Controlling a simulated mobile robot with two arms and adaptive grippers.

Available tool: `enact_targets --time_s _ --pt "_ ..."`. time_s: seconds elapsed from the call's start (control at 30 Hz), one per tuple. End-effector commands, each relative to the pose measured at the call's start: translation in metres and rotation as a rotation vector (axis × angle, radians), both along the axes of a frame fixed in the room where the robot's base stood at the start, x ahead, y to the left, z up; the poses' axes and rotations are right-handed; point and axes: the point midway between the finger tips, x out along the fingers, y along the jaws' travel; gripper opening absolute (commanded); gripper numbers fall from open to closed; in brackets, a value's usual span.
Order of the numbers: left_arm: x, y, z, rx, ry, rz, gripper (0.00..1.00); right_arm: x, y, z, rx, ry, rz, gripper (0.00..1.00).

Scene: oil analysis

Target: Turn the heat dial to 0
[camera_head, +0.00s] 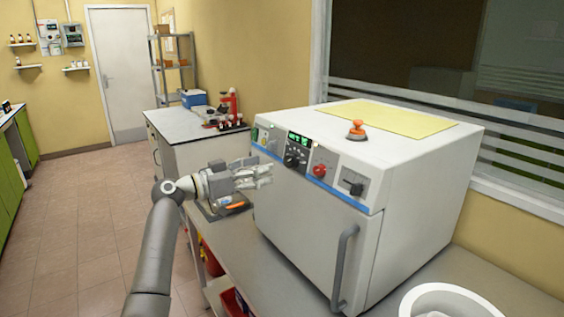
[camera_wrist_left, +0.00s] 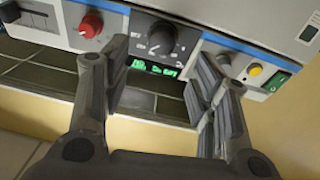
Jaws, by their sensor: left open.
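The heat dial appears to be the black dial (camera_head: 292,159) with white markings, under a lit green display (camera_head: 298,138) on the front panel of a white oven (camera_head: 420,165). In the left wrist view, which is upside down, the dial (camera_wrist_left: 160,38) shows between my fingertips, with the display (camera_wrist_left: 155,68) beside it. The dial's exact setting is too small to read. My left gripper (camera_head: 266,174) is open and empty in front of the panel, just left of the dial, apart from it. My right gripper is in neither view.
A red knob (camera_head: 319,170) and a black knob (camera_head: 356,188) sit right of the dial; a yellow button (camera_wrist_left: 255,70) and green switch (camera_wrist_left: 277,81) sit on its other side. An orange-topped object (camera_head: 357,131) and yellow sheet (camera_head: 400,117) lie on the oven. A white bowl (camera_head: 405,300) stands front right.

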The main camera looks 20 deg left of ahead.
Motion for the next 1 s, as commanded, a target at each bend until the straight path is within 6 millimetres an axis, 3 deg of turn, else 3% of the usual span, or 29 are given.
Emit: enact_targets --time_s 0.13,0.4,0.87,1.0 --pt "0.023 -0.019 0.004 -0.005 0.002 -0.001 0.54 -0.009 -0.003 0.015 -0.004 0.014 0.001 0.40" --pt "0.049 -0.041 0.001 -0.002 0.003 0.002 0.54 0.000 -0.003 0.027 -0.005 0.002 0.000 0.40" --pt "0.057 -0.047 -0.001 0.001 0.004 0.003 0.54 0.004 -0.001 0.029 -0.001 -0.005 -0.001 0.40" --pt "0.057 -0.047 -0.001 0.000 0.003 0.003 0.39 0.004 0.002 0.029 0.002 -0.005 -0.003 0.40"
